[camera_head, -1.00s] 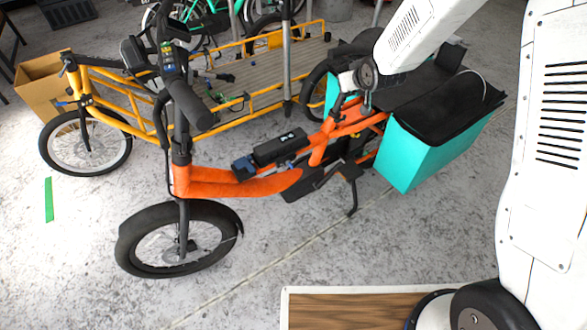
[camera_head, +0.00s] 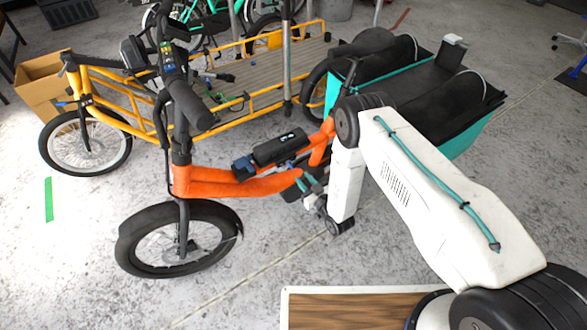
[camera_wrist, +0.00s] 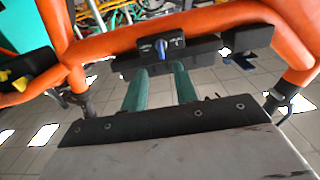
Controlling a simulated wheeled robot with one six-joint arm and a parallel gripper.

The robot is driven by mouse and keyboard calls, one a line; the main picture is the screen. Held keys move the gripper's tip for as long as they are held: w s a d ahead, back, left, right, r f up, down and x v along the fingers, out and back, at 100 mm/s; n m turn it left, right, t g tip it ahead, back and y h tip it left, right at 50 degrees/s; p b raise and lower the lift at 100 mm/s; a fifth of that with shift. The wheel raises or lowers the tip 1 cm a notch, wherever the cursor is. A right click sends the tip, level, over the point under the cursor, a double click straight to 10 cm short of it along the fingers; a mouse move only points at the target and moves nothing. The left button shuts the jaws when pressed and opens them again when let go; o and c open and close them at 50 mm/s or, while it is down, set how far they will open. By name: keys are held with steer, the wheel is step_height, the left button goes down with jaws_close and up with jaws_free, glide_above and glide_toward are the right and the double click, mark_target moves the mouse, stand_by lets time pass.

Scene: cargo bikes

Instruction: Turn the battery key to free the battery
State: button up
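The orange cargo bike (camera_head: 235,184) stands in the middle of the head view. A black battery-like case (camera_head: 278,149) lies along its top tube. In the wrist view, a blue key (camera_wrist: 162,44) sits upright in a small black lock plate (camera_wrist: 146,46) with white marks, under the orange tube (camera_wrist: 175,37). A dark housing (camera_wrist: 195,51) adjoins the plate. My gripper (camera_wrist: 159,67) has two green fingers, apart with nothing between them, pointing at the lock just below the key. In the head view my gripper (camera_head: 305,183) is at the lower frame; the key is hidden there.
Orange frame tubes stand left and right of my gripper in the wrist view, with a yellow-tipped black part (camera_wrist: 14,78) at far left. A yellow cargo bike (camera_head: 115,115) stands behind. Teal side boxes (camera_head: 463,139) are at the orange bike's rear.

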mark_target(290, 164)
steer(key=x, duration=0.7)
steer(key=shift+a+f, duration=0.15)
steer(key=shift+a, duration=0.05)
steer(key=shift+w, duration=0.15)
jaws_close()
